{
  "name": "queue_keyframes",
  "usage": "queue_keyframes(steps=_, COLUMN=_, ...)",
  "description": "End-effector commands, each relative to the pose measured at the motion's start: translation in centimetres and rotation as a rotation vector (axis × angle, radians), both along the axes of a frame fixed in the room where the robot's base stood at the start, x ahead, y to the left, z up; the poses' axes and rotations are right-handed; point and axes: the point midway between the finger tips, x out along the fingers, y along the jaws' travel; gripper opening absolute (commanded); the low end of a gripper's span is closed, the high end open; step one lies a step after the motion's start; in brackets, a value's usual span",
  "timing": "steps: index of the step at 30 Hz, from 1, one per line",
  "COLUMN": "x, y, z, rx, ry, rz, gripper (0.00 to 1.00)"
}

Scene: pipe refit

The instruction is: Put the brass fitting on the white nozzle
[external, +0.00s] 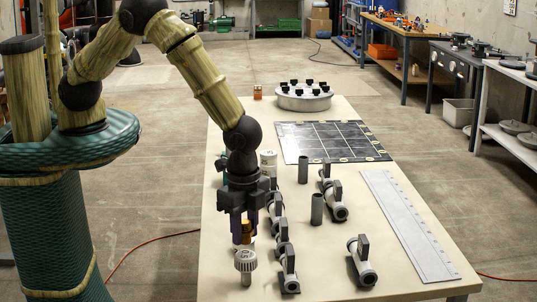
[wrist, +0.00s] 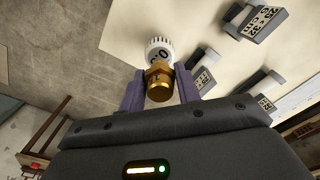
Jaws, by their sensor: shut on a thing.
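The brass fitting (external: 246,228) is between the purple fingers of my gripper (external: 245,222), which is shut on it above the table's near left part. In the wrist view the brass fitting (wrist: 158,84) shows a hex collar and a round end between both fingers (wrist: 159,92). A white ribbed piece that looks like the white nozzle (external: 245,262) stands upright at the near left, in front of my gripper. Its dark-marked white head (wrist: 159,48) appears just beyond the fitting in the wrist view. I cannot tell whether the two touch.
Grey valve-like pieces with block labels (external: 287,262) stand in a row just right of my gripper; others (external: 361,262) are further right. Two grey tubes (external: 317,208) stand mid-table. A dark gridded mat (external: 335,141) and round white holder (external: 303,97) are at the back. A pale ruled strip (external: 408,225) lies right.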

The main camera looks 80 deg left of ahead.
Motion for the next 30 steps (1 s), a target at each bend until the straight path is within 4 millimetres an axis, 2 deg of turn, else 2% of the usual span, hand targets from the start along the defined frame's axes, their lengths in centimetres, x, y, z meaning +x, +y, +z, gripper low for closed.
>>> queue_keyframes(steps=6, x=0.0, y=0.1, z=-2.6, rx=0.002, ry=0.002, rz=-0.001, gripper=0.08)
queue_keyframes(steps=17, x=0.0, y=0.0, z=-3.1, rx=0.001, ry=0.001, rz=-0.001, gripper=0.08)
queue_keyframes(steps=18, x=0.0, y=0.0, z=-3.1, rx=0.001, ry=0.001, rz=-0.001, gripper=0.34)
queue_keyframes(steps=21, x=0.0, y=0.0, z=-3.0, rx=0.001, ry=0.001, rz=-0.001, gripper=0.54)
queue_keyframes(steps=30, x=0.0, y=0.0, z=-2.9, rx=0.001, ry=0.001, rz=-0.001, gripper=0.54)
